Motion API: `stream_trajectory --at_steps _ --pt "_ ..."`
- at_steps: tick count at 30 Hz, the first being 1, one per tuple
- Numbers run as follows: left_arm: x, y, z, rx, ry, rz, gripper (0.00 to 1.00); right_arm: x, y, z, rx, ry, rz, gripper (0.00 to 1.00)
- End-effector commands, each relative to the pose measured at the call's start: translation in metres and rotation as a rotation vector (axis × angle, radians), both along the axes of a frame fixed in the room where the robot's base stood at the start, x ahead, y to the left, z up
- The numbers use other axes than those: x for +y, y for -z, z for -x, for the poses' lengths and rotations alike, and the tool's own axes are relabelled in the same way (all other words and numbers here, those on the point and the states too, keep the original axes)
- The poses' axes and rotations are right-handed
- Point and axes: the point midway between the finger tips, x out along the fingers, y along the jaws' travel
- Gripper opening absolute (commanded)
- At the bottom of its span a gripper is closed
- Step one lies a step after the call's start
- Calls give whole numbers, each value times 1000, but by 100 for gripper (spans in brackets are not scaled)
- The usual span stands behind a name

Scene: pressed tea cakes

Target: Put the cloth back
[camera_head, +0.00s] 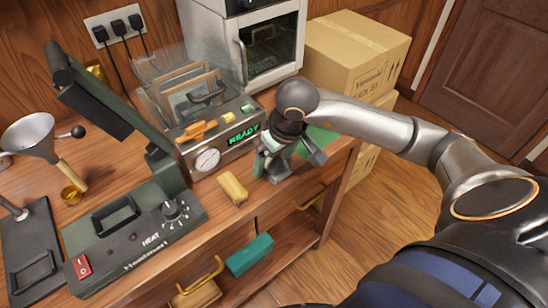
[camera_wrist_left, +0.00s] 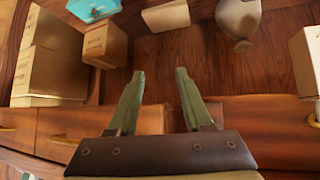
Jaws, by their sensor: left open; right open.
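A flat green piece (camera_head: 318,138), which looks like the cloth, lies near the right end of the wooden counter. My right gripper (camera_head: 294,163) is open over the counter's front edge, just in front of the green piece, and hides part of it. I cannot tell whether they touch. My left gripper (camera_wrist_left: 159,76) is open and empty in the left wrist view, with drawer fronts and a wooden surface beyond it. It does not show in the head view.
A machine with a READY display (camera_head: 243,134) stands behind a tan block (camera_head: 233,188). A green heat sealer (camera_head: 135,235) is at the left. A teal box (camera_head: 250,255) sits below the counter. Cardboard boxes (camera_head: 355,50) stand at the back right.

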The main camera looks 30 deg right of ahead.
Motion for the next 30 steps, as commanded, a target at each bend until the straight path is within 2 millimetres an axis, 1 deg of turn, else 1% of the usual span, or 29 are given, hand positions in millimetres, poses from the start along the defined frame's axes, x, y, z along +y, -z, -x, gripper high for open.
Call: stream_trajectory --at_steps 1,9,12,15,18,21,30 --pt "0 0 0 0 0 0 50 0 -10 1 -8 -2 1 97" --pt "0 -1 0 0 0 0 50 -2 -68 16 -10 0 1 97" --pt "0 -1 0 1 0 0 50 -2 -86 22 -9 -1 2 97" --pt "0 -2 0 1 0 0 50 -2 -100 26 -7 -1 1 97" --pt "0 -2 0 1 0 0 50 -3 -109 29 -5 -1 1 97" --pt "0 -2 0 1 0 0 50 -3 -113 31 -3 0 1 97" --pt "0 -2 1 2 -1 -1 50 -3 -114 31 -3 0 1 97"
